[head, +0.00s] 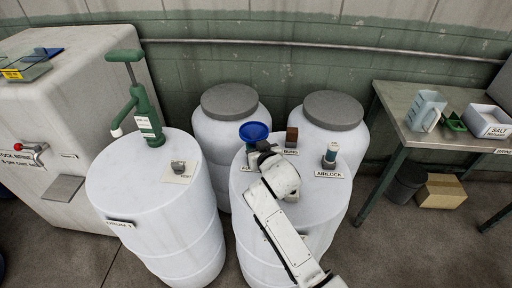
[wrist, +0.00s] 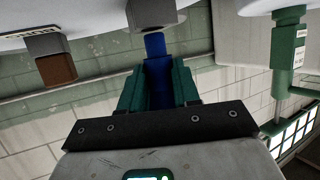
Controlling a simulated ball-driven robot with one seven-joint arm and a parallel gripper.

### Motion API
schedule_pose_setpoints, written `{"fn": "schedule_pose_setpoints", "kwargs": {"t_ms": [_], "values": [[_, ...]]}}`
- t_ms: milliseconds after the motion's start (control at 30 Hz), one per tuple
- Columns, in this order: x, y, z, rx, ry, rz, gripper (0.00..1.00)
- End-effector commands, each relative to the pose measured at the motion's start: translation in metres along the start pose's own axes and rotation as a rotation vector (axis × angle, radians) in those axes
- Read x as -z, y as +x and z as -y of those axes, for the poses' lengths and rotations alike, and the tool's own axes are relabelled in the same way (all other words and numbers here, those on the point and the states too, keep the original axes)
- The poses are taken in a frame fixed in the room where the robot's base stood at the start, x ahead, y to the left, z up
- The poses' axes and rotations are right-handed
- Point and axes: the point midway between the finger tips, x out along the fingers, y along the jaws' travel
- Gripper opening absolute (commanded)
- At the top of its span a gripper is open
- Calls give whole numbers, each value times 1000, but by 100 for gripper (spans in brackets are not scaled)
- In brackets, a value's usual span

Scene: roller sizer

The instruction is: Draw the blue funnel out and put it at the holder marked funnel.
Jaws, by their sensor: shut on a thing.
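The blue funnel (head: 255,131) shows in the head view with its wide cone up, above the right front white drum (head: 240,225). My gripper (head: 263,149) is beside it there, partly hidden by my wrist. In the wrist view the green fingers of my gripper (wrist: 157,76) are shut on the funnel's blue part (wrist: 155,46). Its narrow end meets a grey block (wrist: 152,14) in the picture; I cannot tell how far it is inside. A label starting "FU" (head: 247,168) is partly covered by my arm.
A green hand pump (head: 146,105) rises from the left drum. Two grey-lidded drums stand behind. A bench (head: 405,95) is at the right.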

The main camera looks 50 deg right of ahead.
Motion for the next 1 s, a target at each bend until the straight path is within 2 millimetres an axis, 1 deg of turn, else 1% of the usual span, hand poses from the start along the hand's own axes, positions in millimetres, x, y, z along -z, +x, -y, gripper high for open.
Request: {"fn": "schedule_pose_setpoints", "kwargs": {"t_ms": [167,1000], "values": [[-1,0,0,0,0,0,0],[-19,7,0,-1,0,0,0]]}}
